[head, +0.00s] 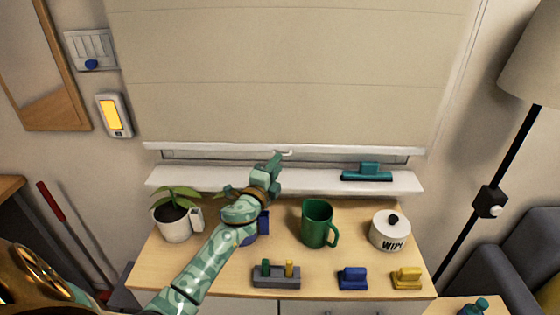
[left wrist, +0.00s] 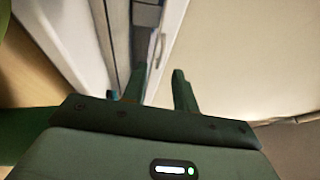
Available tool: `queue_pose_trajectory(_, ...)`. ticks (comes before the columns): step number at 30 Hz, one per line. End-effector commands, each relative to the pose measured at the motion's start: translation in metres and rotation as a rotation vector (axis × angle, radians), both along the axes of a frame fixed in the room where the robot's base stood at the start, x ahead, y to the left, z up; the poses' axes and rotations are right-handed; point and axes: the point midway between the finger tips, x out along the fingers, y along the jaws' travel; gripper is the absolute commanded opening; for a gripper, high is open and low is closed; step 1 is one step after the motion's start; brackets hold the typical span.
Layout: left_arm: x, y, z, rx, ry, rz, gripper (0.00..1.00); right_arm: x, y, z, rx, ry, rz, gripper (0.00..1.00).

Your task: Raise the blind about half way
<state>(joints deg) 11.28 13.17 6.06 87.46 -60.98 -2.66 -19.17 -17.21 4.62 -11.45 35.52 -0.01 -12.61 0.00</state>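The beige blind (head: 290,70) hangs almost down to the white window sill (head: 215,180), with a narrow strip of window under its white bottom rail (head: 200,147). It fills the right of the left wrist view (left wrist: 250,60). My left gripper (head: 277,158) is at the bottom rail near its middle, above the sill. In the left wrist view its two fingers (left wrist: 157,92) stand apart, with nothing seen held between them. A small pale hooked piece (head: 286,153) shows at the fingertips; whether the fingers touch it I cannot tell. My right gripper is not in view.
A teal squeegee (head: 367,173) lies on the sill to the right. Below stand a potted plant (head: 177,215), a green mug (head: 317,223) and a white pot (head: 390,230) on the wooden cabinet top. A floor lamp (head: 490,200) stands at right.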

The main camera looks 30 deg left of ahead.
Motion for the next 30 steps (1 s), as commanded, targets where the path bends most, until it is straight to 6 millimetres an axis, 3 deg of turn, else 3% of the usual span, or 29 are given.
queue_pose_trajectory(6,0.026,0.004,0.002,0.000,0.000,0.001,0.29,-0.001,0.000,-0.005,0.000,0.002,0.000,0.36)
queue_pose_trajectory(16,0.030,0.005,0.003,0.000,0.001,0.001,0.29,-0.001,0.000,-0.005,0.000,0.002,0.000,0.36)
queue_pose_trajectory(19,0.030,0.005,0.003,0.000,0.001,0.001,0.04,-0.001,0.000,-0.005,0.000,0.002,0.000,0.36)
queue_pose_trajectory(20,0.030,0.005,0.003,0.000,0.001,0.001,0.00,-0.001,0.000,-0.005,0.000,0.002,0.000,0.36)
queue_pose_trajectory(26,0.030,0.004,0.004,0.000,0.000,0.000,0.00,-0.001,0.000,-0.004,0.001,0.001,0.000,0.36)
queue_pose_trajectory(30,0.033,-0.001,0.015,-0.001,-0.002,-0.001,0.00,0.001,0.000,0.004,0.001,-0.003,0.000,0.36)
